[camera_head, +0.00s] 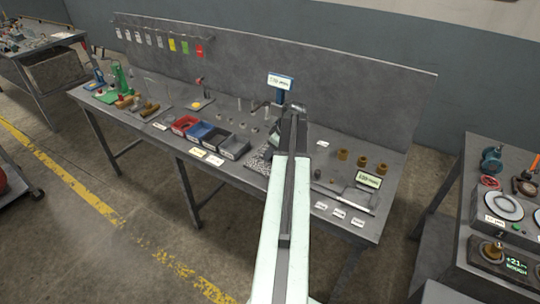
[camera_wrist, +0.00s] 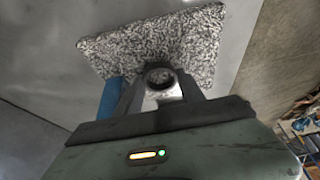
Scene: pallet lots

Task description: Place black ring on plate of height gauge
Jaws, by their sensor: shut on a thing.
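In the wrist view the black ring (camera_wrist: 159,66) is held between the fingertips of my gripper (camera_wrist: 160,80), with its hole facing the camera. The speckled granite plate (camera_wrist: 150,42) of the height gauge lies beyond the ring; the gap between them is hard to judge. A blue part of the gauge (camera_wrist: 110,97) shows left of the fingers. In the head view the height gauge's blue top (camera_head: 281,83) carries a display. The speckled plate (camera_head: 258,160) is partly hidden by my arm, and the ring cannot be made out there.
Red, blue and grey bins (camera_head: 210,136) stand left of the plate. Brass-coloured parts (camera_head: 362,161) and a second display (camera_head: 368,180) are to the right. A tall grey back panel (camera_head: 370,85) runs behind the bench. Another bench (camera_head: 450,225) stands at the far right.

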